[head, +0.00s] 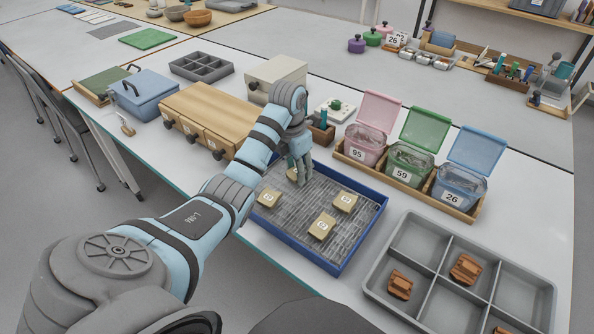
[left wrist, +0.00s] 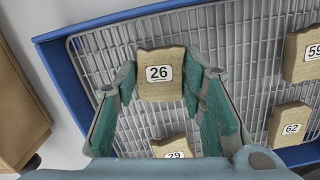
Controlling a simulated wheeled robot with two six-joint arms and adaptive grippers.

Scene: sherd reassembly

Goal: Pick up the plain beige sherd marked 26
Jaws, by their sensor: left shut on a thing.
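The beige sherd marked 26 (left wrist: 160,74) sits between the fingertips of my left gripper (left wrist: 163,84) in the left wrist view, a finger against each side. In the head view the left gripper (head: 300,174) points down over the far part of the blue tray (head: 338,265), and its fingers mostly hide the sherd (head: 291,174). The left gripper is shut on this sherd. I cannot tell whether the sherd is clear of the tray's grey rack. My right gripper is not in view.
Other beige sherds lie in the tray, marked 59 (left wrist: 303,55), 62 (left wrist: 290,125) and 29 (left wrist: 172,147). Lidded pink, green (head: 409,163) and blue bins stand behind right. A grey compartment tray (head: 455,249) holds brown pieces. A wooden drawer box (head: 213,115) stands left.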

